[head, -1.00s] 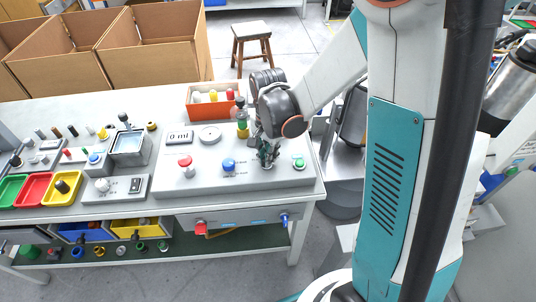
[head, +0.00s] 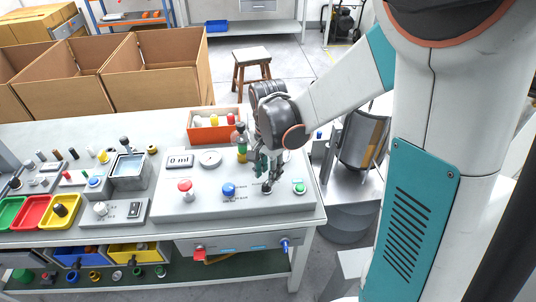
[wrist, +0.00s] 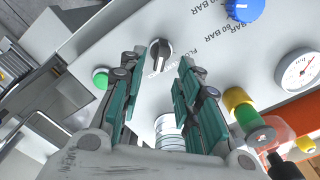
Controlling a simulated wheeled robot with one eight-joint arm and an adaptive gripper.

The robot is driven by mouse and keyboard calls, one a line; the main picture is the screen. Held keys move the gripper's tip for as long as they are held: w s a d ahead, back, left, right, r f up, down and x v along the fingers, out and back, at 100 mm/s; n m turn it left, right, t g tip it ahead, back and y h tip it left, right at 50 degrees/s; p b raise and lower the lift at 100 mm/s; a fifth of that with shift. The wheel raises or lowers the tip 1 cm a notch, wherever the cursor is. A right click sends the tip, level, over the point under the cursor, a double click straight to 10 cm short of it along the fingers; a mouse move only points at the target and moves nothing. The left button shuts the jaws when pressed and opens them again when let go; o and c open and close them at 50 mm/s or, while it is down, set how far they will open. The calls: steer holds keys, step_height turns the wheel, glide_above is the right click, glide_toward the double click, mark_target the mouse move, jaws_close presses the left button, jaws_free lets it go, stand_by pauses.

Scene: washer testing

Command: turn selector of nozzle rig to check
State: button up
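The nozzle rig (head: 165,208) is a light grey sloped console on the white table. Its selector, a black knob with a pale pointer line, shows in the wrist view (wrist: 160,50) and under my gripper in the head view (head: 267,188). Partly hidden print is beside it; I cannot read all its labels or tell the marked position. My gripper (head: 266,172) hangs over the selector, pointing down. In the wrist view its teal-padded fingers (wrist: 163,64) are apart, with the knob seen between and beyond the tips. I see no contact with the knob.
A green button (head: 299,188) is close on the right of the selector. A blue knob (head: 229,190) and a red button (head: 185,186) are to the left. A gauge (wrist: 298,70) and an upright yellow-green fitting (head: 242,154) stand behind. An orange bin (head: 205,134) is at the back.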

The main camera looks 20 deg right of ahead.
step_height(320, 180, up, 8)
stand_by(0.4)
stand_by(0.3)
steer(key=s+r+n+t, duration=0.3)
steer(key=s+n, duration=0.3)
steer(key=s, duration=0.1)
steer(key=s+r+n+t, duration=0.4)
steer(key=s+n, duration=0.2)
steer(key=shift+s+a, duration=0.25)
steer(key=shift+s, duration=0.15)
